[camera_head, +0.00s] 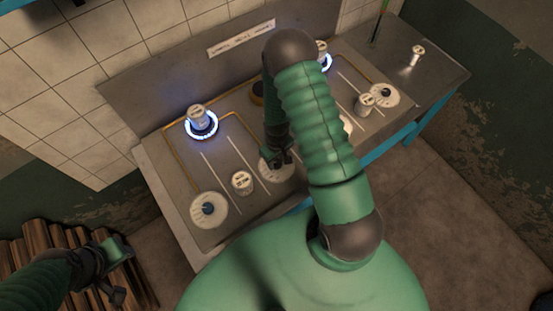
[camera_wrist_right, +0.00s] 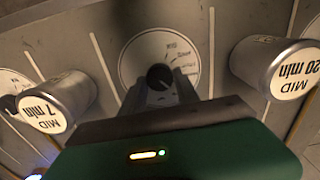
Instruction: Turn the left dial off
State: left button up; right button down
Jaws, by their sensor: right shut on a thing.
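The left dial (camera_head: 208,209) is a dark knob on a round white plate at the left front of the grey stove (camera_head: 163,165). A middle dial (camera_head: 268,170) sits to its right, partly hidden by my arm. My right gripper (camera_head: 281,157) is at this middle dial, away from the left one. In the right wrist view, the gripper (camera_wrist_right: 160,85) is shut on the dark knob in the middle of its marked white plate (camera_wrist_right: 146,50). My left gripper (camera_head: 117,272) is open and empty, off the stove at lower left.
A can (camera_head: 196,113) stands on the lit left burner (camera_head: 203,133); another lit burner (camera_head: 326,62) is at the back right. A can (camera_head: 242,183) stands between the left and middle dials, another (camera_head: 365,103) by the right dial (camera_head: 386,95). Wooden slats (camera_head: 45,240) lie lower left.

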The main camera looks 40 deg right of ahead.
aim_at(277, 162)
pick_arm(q)
jog(key=shift+w+a+f, duration=0.1)
jog(key=shift+a, duration=0.2)
pick_arm(e)
jog(key=shift+s+a, duration=0.15)
jog(key=shift+s, duration=0.1)
pick_arm(q)
jog(key=shift+d, duration=0.15)
pick_arm(e)
jog(key=shift+f, duration=0.1)
jog(key=c, duration=0.9)
grip_release()
jog(key=shift+w, duration=0.1)
jog(key=shift+r, duration=0.25)
pick_arm(q)
jog(key=shift+b+x, duration=0.8)
jog(key=shift+b, duration=0.05)
pick_arm(e)
notch_tip(277, 162, up, 16)
jog(key=shift+d+r, duration=0.2)
